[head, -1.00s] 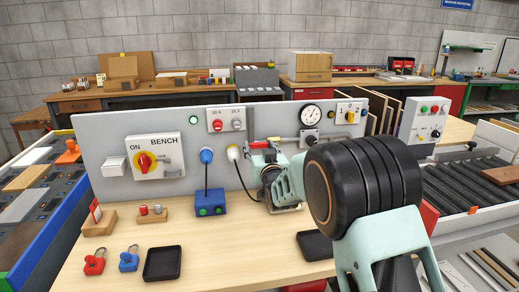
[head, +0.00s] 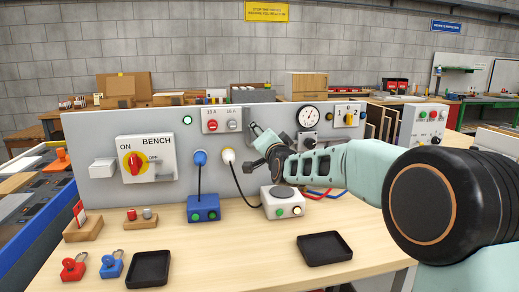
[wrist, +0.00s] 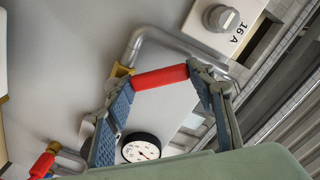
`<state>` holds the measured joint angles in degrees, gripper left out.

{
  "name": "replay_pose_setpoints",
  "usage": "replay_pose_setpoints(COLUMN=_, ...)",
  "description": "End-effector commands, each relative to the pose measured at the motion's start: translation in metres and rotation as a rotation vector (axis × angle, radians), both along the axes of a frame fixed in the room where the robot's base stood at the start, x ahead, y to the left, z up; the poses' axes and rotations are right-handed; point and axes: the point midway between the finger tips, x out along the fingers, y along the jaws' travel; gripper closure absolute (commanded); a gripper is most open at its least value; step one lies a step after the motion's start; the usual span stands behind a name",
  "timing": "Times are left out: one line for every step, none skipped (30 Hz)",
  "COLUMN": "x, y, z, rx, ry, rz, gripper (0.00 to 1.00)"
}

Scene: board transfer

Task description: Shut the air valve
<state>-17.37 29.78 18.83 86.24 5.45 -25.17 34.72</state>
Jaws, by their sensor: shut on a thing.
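In the wrist view, a red valve lever (wrist: 160,77) lies between the two blue-padded fingers of my gripper (wrist: 162,88), which is shut on it. A brass fitting (wrist: 122,71) sits at the lever's left end, joined to a bent silver pipe (wrist: 150,36). In the head view, my gripper (head: 259,134) is up against the grey panel (head: 95,128), left of the pressure gauge (head: 309,117). It hides the lever there. The gauge also shows in the wrist view (wrist: 141,148), but I cannot read its needle.
A second red-handled fitting (wrist: 42,165) shows low in the wrist view. A white box (head: 283,203) with a cable stands below my gripper, and a blue box (head: 203,208) left of it. Black trays (head: 325,248) and padlocks (head: 111,265) lie on the bench front.

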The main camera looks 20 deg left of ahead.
Motion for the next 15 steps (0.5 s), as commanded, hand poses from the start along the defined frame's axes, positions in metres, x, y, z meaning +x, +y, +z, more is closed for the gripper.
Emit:
replay_pose_setpoints(x=0.002, y=-0.003, z=-0.003, rx=0.041, ry=0.023, rz=-0.001, gripper=0.94)
replay_pose_setpoints(x=0.003, y=-0.005, z=-0.002, rx=0.065, ry=0.038, rz=-0.002, gripper=0.94)
replay_pose_setpoints(x=0.004, y=-0.006, z=0.000, rx=0.099, ry=0.057, rz=-0.002, gripper=0.94)
replay_pose_setpoints(x=0.005, y=-0.007, z=0.000, rx=0.122, ry=0.073, rz=-0.002, gripper=0.94)
replay_pose_setpoints(x=0.005, y=-0.008, z=0.001, rx=0.147, ry=0.088, rz=-0.002, gripper=0.94)
replay_pose_setpoints(x=0.006, y=-0.010, z=0.002, rx=0.178, ry=0.107, rz=-0.002, gripper=0.94)
replay_pose_setpoints(x=0.007, y=-0.011, z=0.003, rx=0.203, ry=0.123, rz=-0.001, gripper=0.94)
replay_pose_setpoints(x=0.008, y=-0.012, z=0.003, rx=0.228, ry=0.137, rz=-0.002, gripper=0.94)
replay_pose_setpoints(x=0.009, y=-0.014, z=0.004, rx=0.258, ry=0.157, rz=-0.001, gripper=0.94)
replay_pose_setpoints(x=0.009, y=-0.015, z=0.004, rx=0.281, ry=0.171, rz=-0.001, gripper=0.94)
replay_pose_setpoints(x=0.010, y=-0.016, z=0.005, rx=0.303, ry=0.184, rz=-0.001, gripper=0.94)
replay_pose_setpoints(x=0.011, y=-0.018, z=0.006, rx=0.336, ry=0.203, rz=-0.001, gripper=0.94)
replay_pose_setpoints(x=0.012, y=-0.019, z=0.006, rx=0.355, ry=0.216, rz=-0.001, gripper=0.94)
replay_pose_setpoints(x=0.012, y=-0.020, z=0.007, rx=0.376, ry=0.230, rz=-0.001, gripper=0.94)
replay_pose_setpoints(x=0.013, y=-0.022, z=0.007, rx=0.403, ry=0.246, rz=-0.001, gripper=0.94)
